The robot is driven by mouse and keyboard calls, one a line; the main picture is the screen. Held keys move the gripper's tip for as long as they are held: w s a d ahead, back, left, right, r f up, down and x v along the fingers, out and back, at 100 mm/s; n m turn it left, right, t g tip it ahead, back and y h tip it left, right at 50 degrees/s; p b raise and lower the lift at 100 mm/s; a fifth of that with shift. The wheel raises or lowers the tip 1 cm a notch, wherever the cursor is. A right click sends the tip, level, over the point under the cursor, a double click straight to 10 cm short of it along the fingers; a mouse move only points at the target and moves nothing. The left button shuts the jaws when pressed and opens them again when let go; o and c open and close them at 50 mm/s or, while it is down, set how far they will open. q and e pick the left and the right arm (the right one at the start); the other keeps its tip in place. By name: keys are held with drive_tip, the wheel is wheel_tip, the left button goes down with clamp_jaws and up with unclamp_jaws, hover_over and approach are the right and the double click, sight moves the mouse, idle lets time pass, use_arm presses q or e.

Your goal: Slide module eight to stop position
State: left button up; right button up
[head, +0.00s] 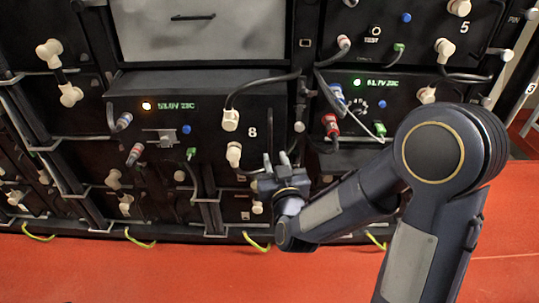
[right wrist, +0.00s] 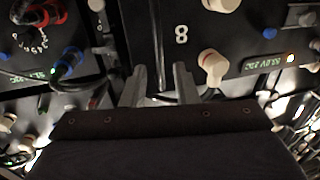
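Module eight (head: 215,150) is a dark box in the rack, with a white "8", an orange light and a green "23C" readout. Its top surface shows below the grey panel, so its front stands out from that panel. In the right wrist view its dark front (right wrist: 225,38) is upside down. My right gripper (head: 277,160) is in front of the module's lower right part, just below the "8". My left gripper is not in view.
A neighbouring module (head: 370,100) with a green light stands to the right, with red and blue plugs. White connectors (head: 231,120) and a black cable (head: 262,84) stick out near the gripper. The red floor (head: 150,275) in front is clear except for yellow-green wires.

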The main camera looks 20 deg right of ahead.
sight(271, 144)
drive_tip(key=w, duration=0.8)
drive_tip(key=shift+d+f, duration=0.15)
drive_tip(key=shift+d, duration=0.25)
clamp_jaws()
idle(1.0)
